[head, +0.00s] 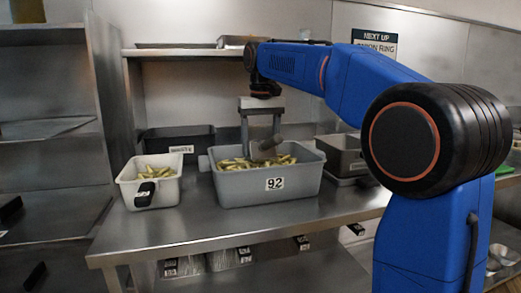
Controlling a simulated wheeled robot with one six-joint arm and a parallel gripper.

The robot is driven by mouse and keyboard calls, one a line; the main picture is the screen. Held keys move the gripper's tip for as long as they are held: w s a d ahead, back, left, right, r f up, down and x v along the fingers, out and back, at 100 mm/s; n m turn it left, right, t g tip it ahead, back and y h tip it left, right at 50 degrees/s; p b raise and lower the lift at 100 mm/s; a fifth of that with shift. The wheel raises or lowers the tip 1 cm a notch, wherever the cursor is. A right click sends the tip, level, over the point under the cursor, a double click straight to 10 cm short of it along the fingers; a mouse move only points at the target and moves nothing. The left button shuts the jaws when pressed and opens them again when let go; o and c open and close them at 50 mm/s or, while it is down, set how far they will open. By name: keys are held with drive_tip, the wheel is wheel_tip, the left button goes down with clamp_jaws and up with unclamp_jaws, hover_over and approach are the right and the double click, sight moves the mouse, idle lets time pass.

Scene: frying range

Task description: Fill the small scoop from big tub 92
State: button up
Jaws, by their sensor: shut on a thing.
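Big tub 92 (266,194) is a grey bin on the steel counter with a white "92" label, holding a heap of yellow-green pieces (236,163). My gripper (261,143) points down over the tub, its fingertips close above the heap. It is shut on a small grey thing (267,152), which looks like the small scoop, at the level of the pieces. The scoop's bowl is mostly hidden, so I cannot tell what is in it.
A smaller pale tub (128,192) with similar pieces and a black front handle stands to the left. A dark labelled bin (160,141) is behind it, and another grey bin (352,165) is to the right. A shelf (190,53) runs above. The counter front (190,227) is clear.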

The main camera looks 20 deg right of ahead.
drive_tip(key=shift+s+r+t, duration=0.3)
drive_tip(key=shift+r+t, duration=0.2)
drive_tip(key=shift+r, duration=0.35)
drive_tip(key=shift+s+r+t, duration=0.25)
drive_tip(key=shift+r+t, duration=0.25)
drive_tip(key=shift+r, duration=0.35)
drive_tip(key=shift+s+r+t, duration=0.3)
drive_tip(key=shift+r+t, duration=0.2)
drive_tip(key=shift+r, duration=0.35)
drive_tip(key=shift+t, duration=0.7)
drive_tip(key=shift+s+r, duration=0.7)
drive_tip(key=shift+s, duration=0.2)
drive_tip(key=shift+s+r, duration=0.7)
drive_tip(key=shift+s, duration=0.15)
